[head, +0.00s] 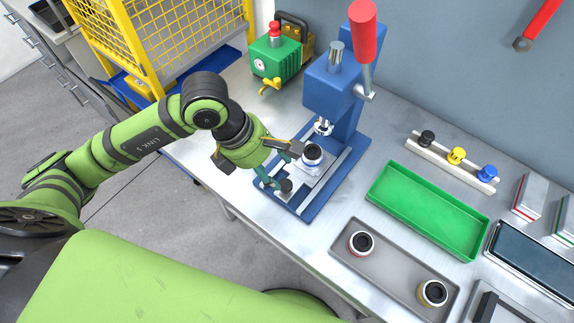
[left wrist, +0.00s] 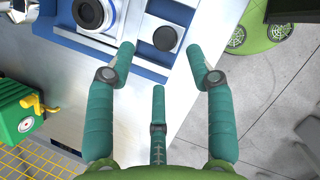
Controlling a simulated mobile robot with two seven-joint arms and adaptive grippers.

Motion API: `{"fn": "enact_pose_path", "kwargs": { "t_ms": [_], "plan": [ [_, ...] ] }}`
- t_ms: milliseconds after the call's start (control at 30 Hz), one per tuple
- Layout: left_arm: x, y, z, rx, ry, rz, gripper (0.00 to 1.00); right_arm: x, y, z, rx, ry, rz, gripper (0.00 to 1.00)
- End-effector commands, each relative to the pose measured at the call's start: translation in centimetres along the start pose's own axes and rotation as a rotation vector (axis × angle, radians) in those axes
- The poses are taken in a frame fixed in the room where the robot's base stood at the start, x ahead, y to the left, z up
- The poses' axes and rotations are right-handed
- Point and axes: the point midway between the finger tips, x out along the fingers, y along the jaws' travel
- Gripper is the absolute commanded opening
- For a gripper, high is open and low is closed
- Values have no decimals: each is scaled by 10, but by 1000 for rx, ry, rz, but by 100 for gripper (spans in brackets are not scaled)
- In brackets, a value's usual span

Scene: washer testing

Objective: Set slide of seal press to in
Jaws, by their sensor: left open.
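The blue seal press (head: 335,85) stands on the bench with its red lever handle (head: 362,35) up. Its pale slide (head: 307,168) lies on rails on the blue base, forward of the press ram (head: 323,127). A white part with a dark ring (head: 312,154) sits on the slide, also seen in the left wrist view (left wrist: 88,13). The slide's black knob (head: 286,186) is at its front end. My left gripper (head: 280,168) is open around the front of the slide. In the left wrist view the knob (left wrist: 165,38) lies between and just beyond the open fingertips (left wrist: 163,52), apparently not gripped.
A green pump-like unit (head: 277,62) stands left of the press. Right of it are a green tray (head: 428,210), a peg rack (head: 452,161) and a grey tray (head: 388,272) with two ringed parts. A yellow cage (head: 160,40) stands at the back left.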

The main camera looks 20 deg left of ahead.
Motion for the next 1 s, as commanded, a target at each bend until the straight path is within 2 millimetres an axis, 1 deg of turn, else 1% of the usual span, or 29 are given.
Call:
{"fn": "enact_pose_path", "kwargs": {
  "t_ms": [33, 200, 400, 533, 733, 767, 800, 867, 900, 1000],
  "plan": [
    [6, -2, 0, -1, 2, -7, 54, -4, 0, 1, 0, -2, 0, 54],
    [33, -2, 0, -2, 2, -6, 54, -12, 0, 0, 0, -1, 0, 54],
    [56, -1, 0, -2, 1, -4, 54, -18, 0, -1, 0, -1, 0, 54],
    [61, -1, 0, 1, 0, -2, 54, -18, 0, -2, 0, 0, 0, 54],
    [62, -1, 0, 1, 0, -1, 54, -18, 0, -2, 0, 0, 0, 54],
    [61, -1, 0, 1, 0, -2, 46, -18, 0, -2, 0, 0, 0, 54],
    [61, -1, 0, 1, 0, -2, 30, -18, 0, -2, 0, 0, 0, 54],
    [61, -1, 0, 1, 0, -2, 6, -18, 0, -2, 0, 0, 0, 54],
    [61, -1, 0, 1, 0, -2, 0, -18, 0, -2, 0, 0, 0, 54],
    [61, -1, 0, 1, -1, -2, 0, -18, 0, -2, 0, 0, 0, 54]
  ]
}}
